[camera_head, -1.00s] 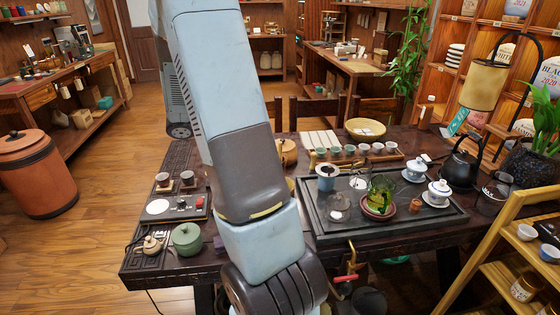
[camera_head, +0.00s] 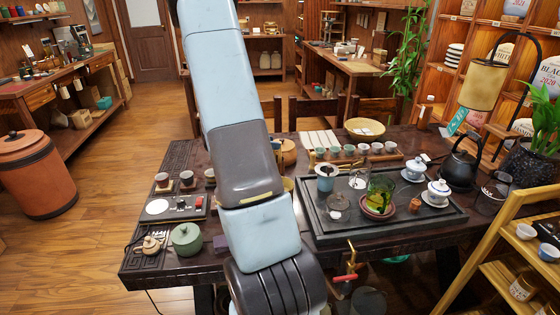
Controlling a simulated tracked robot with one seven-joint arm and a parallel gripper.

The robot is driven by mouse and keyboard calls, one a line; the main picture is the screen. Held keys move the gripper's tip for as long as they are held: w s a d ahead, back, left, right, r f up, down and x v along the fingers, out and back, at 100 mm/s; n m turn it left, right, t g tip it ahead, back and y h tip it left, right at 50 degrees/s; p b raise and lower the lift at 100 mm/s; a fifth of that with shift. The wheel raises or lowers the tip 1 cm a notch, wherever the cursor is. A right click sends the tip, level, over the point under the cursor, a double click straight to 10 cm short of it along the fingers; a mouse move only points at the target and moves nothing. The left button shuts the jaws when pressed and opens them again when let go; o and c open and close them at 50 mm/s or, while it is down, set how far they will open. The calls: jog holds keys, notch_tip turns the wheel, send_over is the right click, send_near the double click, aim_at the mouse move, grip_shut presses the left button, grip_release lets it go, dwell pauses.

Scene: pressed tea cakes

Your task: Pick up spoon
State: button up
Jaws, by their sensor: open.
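I cannot make out a spoon in this view; it may be hidden or too small to tell. My arm rises from the bottom of the picture, in front of the tea table (camera_head: 215,262), and leaves at the top. My gripper is outside the picture. On the table's right side lies a dark tea tray (camera_head: 330,233).
A green pot (camera_head: 186,239) and a small tan teapot (camera_head: 150,245) stand at the table's left front. A row of small cups (camera_head: 349,149) and a woven basket (camera_head: 365,127) stand behind the tray. A black kettle (camera_head: 462,164) is at right. My arm hides the table's middle.

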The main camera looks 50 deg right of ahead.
send_over(280, 161)
jog(key=shift+w+d+f, duration=0.15)
jog(key=shift+f, duration=0.4)
jog(key=shift+w+d+f, duration=0.1)
jog(key=shift+f, duration=0.4)
grip_shut()
